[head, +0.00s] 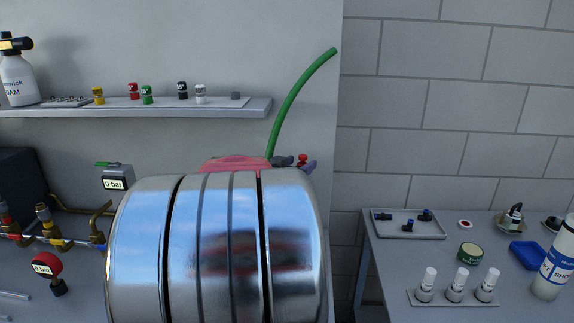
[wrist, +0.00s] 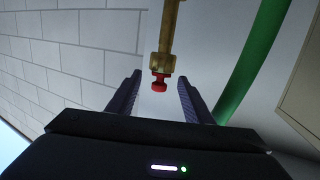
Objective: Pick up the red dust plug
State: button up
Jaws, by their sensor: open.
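The red dust plug (wrist: 159,83) shows in the wrist view at the end of a brass fitting (wrist: 165,45). My gripper (wrist: 157,92) is open, with one dark finger on each side of the plug and a visible gap to both. I cannot tell how far the fingertips reach along the plug. In the head view a small red knob, likely the plug (head: 303,158), shows just beyond my arm, between the dark fingers of my gripper (head: 297,164). The fitting is hidden there behind my arm.
A wall shelf (head: 220,107) holds several coloured caps. Brass valves stand at left. A side table (head: 375,260) with a tray, bottles and vials stands at right.

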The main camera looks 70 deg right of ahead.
jog(key=shift+c, duration=0.3)
jog(key=c, duration=1)
